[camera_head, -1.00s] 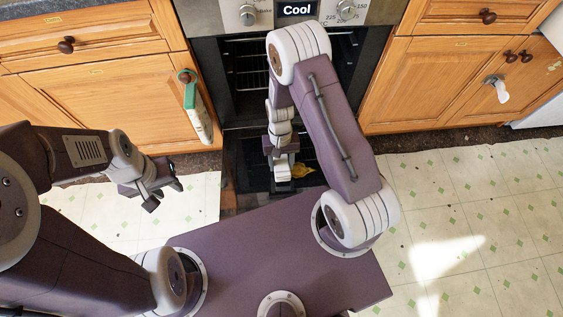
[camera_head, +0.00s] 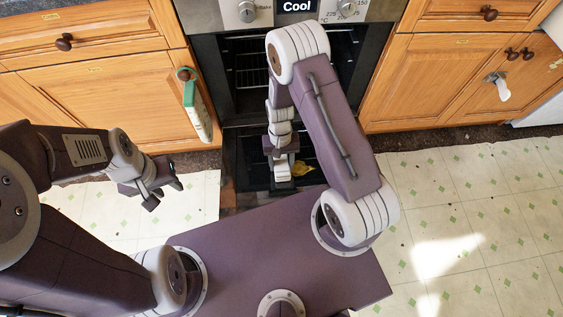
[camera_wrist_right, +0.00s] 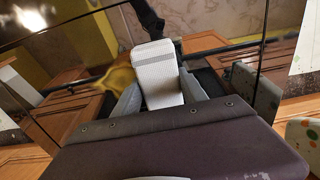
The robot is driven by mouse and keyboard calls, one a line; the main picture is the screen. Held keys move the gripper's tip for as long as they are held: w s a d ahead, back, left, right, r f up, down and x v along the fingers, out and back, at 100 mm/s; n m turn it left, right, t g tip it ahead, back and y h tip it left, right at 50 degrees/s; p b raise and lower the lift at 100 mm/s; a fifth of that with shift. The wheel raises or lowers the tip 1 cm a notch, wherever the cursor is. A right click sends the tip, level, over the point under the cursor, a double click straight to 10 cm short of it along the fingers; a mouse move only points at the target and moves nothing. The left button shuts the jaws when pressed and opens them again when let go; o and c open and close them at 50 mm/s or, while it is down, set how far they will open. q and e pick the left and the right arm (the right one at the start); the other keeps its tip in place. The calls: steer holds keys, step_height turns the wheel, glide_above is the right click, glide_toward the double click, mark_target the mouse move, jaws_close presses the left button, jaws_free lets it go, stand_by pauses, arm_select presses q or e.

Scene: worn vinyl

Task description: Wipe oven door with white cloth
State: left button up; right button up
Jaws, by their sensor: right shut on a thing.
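The oven door (camera_head: 247,165) is swung down open in front of the oven, its dark glass face up and reflective. My right gripper (camera_head: 282,160) is over the door. It is shut on a folded white cloth (camera_wrist_right: 160,78), seen between its fingers in the right wrist view. In the head view the cloth (camera_head: 282,173) shows small below the gripper, close to the glass; whether it touches is hard to tell. A yellow patch (camera_head: 303,170) lies on the door just right of the cloth. My left gripper (camera_head: 163,192) is open and empty, left of the door above the floor.
The oven cavity with its rack (camera_head: 250,75) is open behind the door. Wooden cabinets stand on both sides. A green-handled item (camera_head: 193,100) hangs on the left cabinet, and a white item (camera_head: 499,88) hangs at right. The tiled floor (camera_head: 470,210) at right is clear.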

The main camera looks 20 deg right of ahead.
mark_target(306, 167)
steer(key=shift+s+d+p, duration=0.25)
steer(key=shift+d, duration=0.8)
steer(key=shift+s+d+p, duration=0.25)
steer(key=shift+d, duration=0.8)
steer(key=shift+s+d+p, duration=0.2)
steer(key=shift+d+p, duration=0.05)
steer(key=shift+d, duration=0.55)
steer(key=shift+s+d+p, duration=0.2)
steer(key=shift+d, duration=0.55)
steer(key=shift+s+d, duration=0.15)
steer(key=shift+d, duration=0.4)
steer(key=shift+d, duration=0.1)
steer(key=shift+s+d+f+p, duration=0.1)
steer(key=shift+s+d+p, duration=0.15)
steer(key=shift+d, duration=0.75)
steer(key=shift+s+d+p, duration=0.25)
steer(key=shift+d, duration=0.75)
steer(key=shift+w+a+p, duration=0.2)
steer(key=shift+w+a, duration=0.05)
steer(key=shift+a, duration=0.8)
steer(key=shift+w+a+p, duration=0.2)
steer(key=shift+w+a, duration=0.05)
steer(key=shift+a, duration=0.8)
